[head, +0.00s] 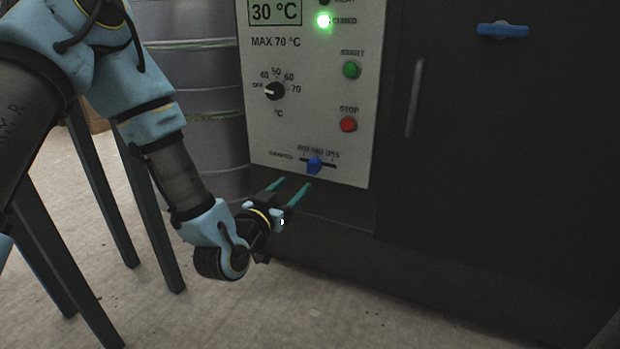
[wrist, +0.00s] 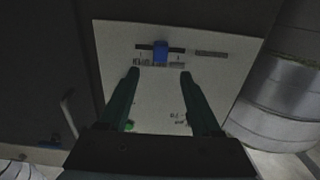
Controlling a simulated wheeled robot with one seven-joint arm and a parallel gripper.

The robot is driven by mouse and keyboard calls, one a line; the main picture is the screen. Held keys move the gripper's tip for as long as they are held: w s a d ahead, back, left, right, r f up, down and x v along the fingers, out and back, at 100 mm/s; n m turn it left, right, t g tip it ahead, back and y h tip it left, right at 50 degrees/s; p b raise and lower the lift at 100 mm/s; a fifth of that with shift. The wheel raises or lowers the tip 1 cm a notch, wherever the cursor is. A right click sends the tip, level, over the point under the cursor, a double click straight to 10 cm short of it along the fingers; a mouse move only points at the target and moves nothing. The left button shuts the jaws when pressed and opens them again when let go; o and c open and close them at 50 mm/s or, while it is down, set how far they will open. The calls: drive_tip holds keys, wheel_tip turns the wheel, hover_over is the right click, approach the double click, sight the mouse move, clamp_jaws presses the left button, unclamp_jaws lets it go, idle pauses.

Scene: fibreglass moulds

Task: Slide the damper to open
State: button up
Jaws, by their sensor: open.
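The damper slider is a blue knob (head: 314,165) in a short dark horizontal slot low on the pale control panel (head: 300,110). The knob stands near the middle of the slot, under small lettering that seems to end in "OPEN". In the wrist view the panel appears upside down, with the blue knob (wrist: 160,50) just beyond the fingertips. My gripper (head: 292,185) is open and empty, below and slightly left of the knob in the head view. Its two fingers (wrist: 159,74) are spread apart in the wrist view, with the knob between their lines and no visible contact.
Above the slider are a red stop button (head: 348,124), a green button (head: 351,70), a black temperature dial (head: 275,91) and a lit green lamp (head: 323,20). A dark door with a handle (head: 414,98) is at right. Metal drums (head: 205,90) stand at left.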

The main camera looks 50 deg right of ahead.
sight(311, 168)
drive_tip(key=b+x, duration=0.2)
drive_tip(key=x, duration=0.7)
drive_tip(key=shift+w+d+b, duration=0.1)
drive_tip(key=shift+d+b, duration=0.2)
drive_tip(key=shift+d, duration=0.1)
drive_tip(key=shift+c, duration=0.3)
clamp_jaws()
idle(0.6)
